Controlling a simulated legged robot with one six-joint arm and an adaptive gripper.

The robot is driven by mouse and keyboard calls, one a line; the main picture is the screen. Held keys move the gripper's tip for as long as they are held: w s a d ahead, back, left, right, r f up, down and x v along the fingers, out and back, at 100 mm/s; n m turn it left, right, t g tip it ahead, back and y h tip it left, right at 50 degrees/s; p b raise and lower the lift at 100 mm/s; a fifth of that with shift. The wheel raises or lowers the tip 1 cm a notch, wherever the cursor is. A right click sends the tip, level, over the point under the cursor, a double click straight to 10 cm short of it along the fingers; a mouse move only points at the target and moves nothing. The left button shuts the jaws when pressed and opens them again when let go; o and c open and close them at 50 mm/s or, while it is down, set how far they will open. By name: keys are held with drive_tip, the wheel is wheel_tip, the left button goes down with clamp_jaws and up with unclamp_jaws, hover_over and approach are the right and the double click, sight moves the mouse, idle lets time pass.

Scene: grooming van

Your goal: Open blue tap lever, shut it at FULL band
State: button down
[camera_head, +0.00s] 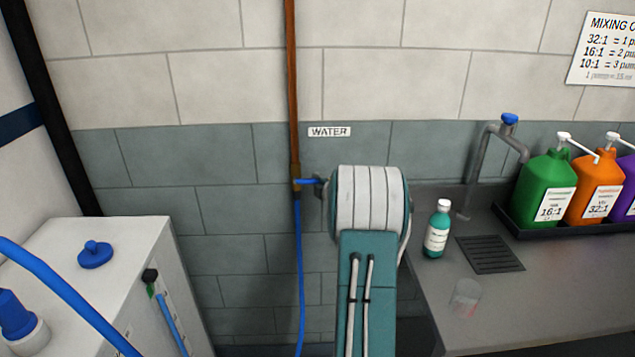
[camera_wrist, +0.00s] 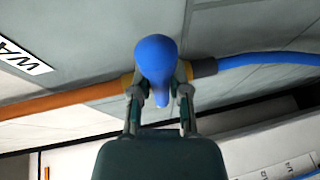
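The blue tap lever (camera_head: 308,181) sits on a brass valve (camera_head: 296,184) on the copper pipe and points right, across the pipe. In the wrist view the lever's rounded blue end (camera_wrist: 156,58) faces me. My gripper (camera_wrist: 160,80) has one finger on each side of the lever; the blue end hides part of the fingertips, so I cannot tell whether they press on it. In the head view my arm hides most of the gripper. A sight tube (camera_head: 172,322) on the white tank (camera_head: 130,235) shows blue, with a small green mark near its top.
A blue hose (camera_head: 299,260) runs down from the valve. A WATER label (camera_head: 329,132) is on the wall. At right, the counter (camera_head: 560,300) holds a green bottle (camera_head: 437,232), a clear cup (camera_head: 465,298) and pump jugs (camera_head: 545,195). A blue cap (camera_head: 95,255) is on the tank.

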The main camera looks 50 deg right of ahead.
drive_tip(key=shift+f, duration=0.1)
drive_tip(key=n, duration=0.1)
drive_tip(key=r+n+g, duration=0.2)
drive_tip(key=shift+w+a+r+n+h, duration=0.2)
drive_tip(key=shift+r+n+h, duration=0.05)
drive_tip(key=shift+n+h, duration=0.05)
drive_tip(key=c, duration=0.6)
unclamp_jaws()
drive_tip(key=v, duration=1.1)
drive_tip(key=shift+s+a+r, duration=0.15)
drive_tip(key=shift+s+a, duration=0.1)
drive_tip(key=shift+s, duration=0.05)
